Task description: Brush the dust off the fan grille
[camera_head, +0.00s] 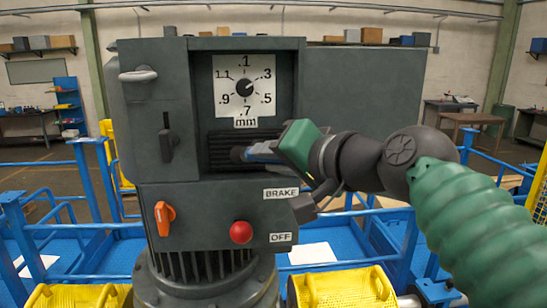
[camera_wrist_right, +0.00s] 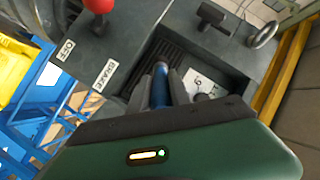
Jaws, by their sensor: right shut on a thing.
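The fan grille (camera_head: 222,160) is a dark slatted panel in the recess of the grey machine housing, under the dial. In the right wrist view the grille (camera_wrist_right: 172,52) lies just past the fingertips. My right gripper (camera_head: 268,152) comes in from the right and is shut on a blue brush (camera_wrist_right: 159,88). The brush and gripper hide part of the grille. No dust is clearly visible. My left gripper is out of view.
A dial (camera_head: 241,87) marked in mm sits above the grille. An orange switch (camera_head: 164,218) and a red button (camera_head: 241,232) stick out below. A black lever (camera_head: 167,138) is at the left, and a grey door panel (camera_head: 365,88) stands open at the right.

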